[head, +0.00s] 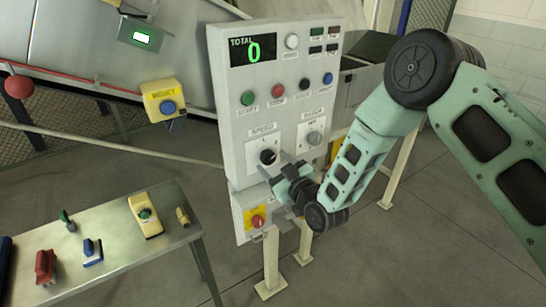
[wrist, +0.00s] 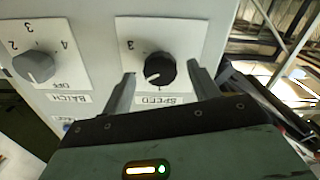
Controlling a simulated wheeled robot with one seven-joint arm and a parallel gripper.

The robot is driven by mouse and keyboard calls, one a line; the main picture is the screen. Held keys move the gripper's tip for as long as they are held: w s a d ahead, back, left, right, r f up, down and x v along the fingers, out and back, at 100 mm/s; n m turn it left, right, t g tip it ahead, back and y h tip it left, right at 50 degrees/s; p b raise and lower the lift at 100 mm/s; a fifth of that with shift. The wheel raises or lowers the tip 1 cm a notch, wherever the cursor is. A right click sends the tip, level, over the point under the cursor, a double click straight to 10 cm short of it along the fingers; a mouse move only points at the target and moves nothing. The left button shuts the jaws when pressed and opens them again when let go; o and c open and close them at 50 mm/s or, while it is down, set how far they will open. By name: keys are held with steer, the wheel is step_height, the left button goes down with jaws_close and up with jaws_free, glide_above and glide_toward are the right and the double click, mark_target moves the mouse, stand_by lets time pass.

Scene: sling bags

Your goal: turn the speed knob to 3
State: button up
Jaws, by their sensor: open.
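The speed knob (head: 267,156) is a black round knob on a white plate, below the SPEED label on the grey control panel (head: 235,110). The wrist view shows the knob (wrist: 160,68) upside down; its white mark points to the lower left there, away from the 3 printed at upper left. My gripper (head: 284,165) is open in front of the panel, at the lower right of the knob in the head view. In the wrist view my gripper's fingers (wrist: 160,72) stand one on each side of the knob, with gaps. I cannot tell their exact depth.
The grey batch knob (head: 314,138) is close by, with its plate reading OFF. A red button on a yellow plate (head: 257,219) sits below. Coloured buttons and a TOTAL display (head: 253,48) showing 0 are above. A metal table (head: 120,225) with small tools stands left.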

steer(key=shift+w+a, duration=0.35)
steer(key=shift+w, duration=0.1)
steer(key=c, duration=1)
steer(key=shift+o, duration=0.2)
